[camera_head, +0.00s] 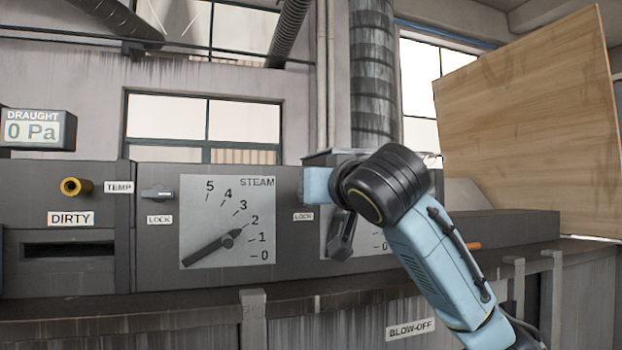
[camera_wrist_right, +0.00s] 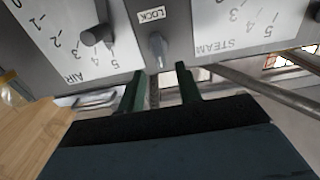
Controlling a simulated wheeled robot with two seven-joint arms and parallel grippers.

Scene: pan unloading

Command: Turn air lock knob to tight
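In the right wrist view, which is turned upside down, the grey air lock knob (camera_wrist_right: 157,48) sits under its LOCK label (camera_wrist_right: 150,15), between the AIR dial (camera_wrist_right: 62,30) and the STEAM dial (camera_wrist_right: 247,28). My right gripper (camera_wrist_right: 160,72) is open. Its two dark green fingers stand apart, with the knob beyond their tips, roughly centred in the gap. No contact is visible. In the head view my right wrist and hand hide this knob; its LOCK label (camera_head: 303,216) shows just left of the partly hidden AIR dial. My left gripper is not in view.
Left of the STEAM dial (camera_head: 200,215) is another lock knob (camera_head: 157,192). A brass TEMP fitting (camera_head: 76,187) and a DIRTY slot (camera_head: 70,249) are farther left. A wooden board (camera_head: 530,115) stands at the right.

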